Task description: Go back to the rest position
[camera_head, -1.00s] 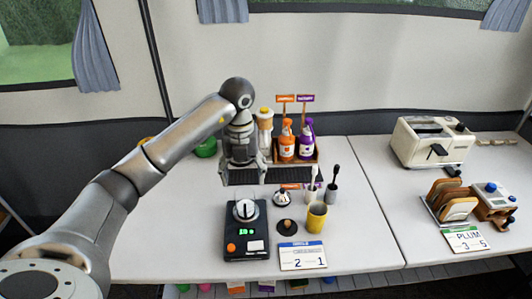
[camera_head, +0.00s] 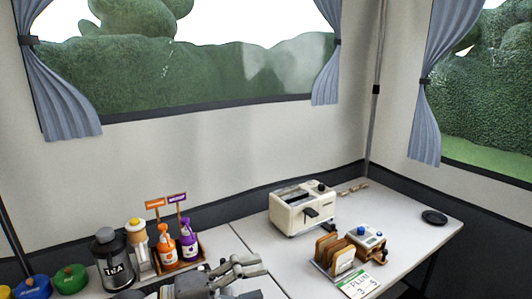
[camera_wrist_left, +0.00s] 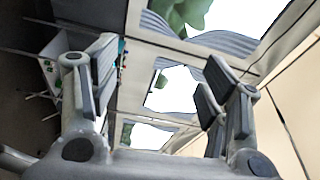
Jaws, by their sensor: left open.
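My left gripper (camera_head: 250,268) shows at the bottom of the head view, in front of the table's near part, with its fingers pointing right. In the left wrist view my left gripper (camera_wrist_left: 158,90) is open, its two padded fingers wide apart with nothing between them. Windows and the tent wall show behind the fingers. My right gripper is in neither view.
An orange bottle (camera_head: 166,247) and a purple bottle (camera_head: 187,240) stand in a caddy beside a black tea canister (camera_head: 114,262). A cream toaster (camera_head: 302,207), a toast rack (camera_head: 333,252) and a black disc (camera_head: 434,217) are on the right table (camera_head: 405,237).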

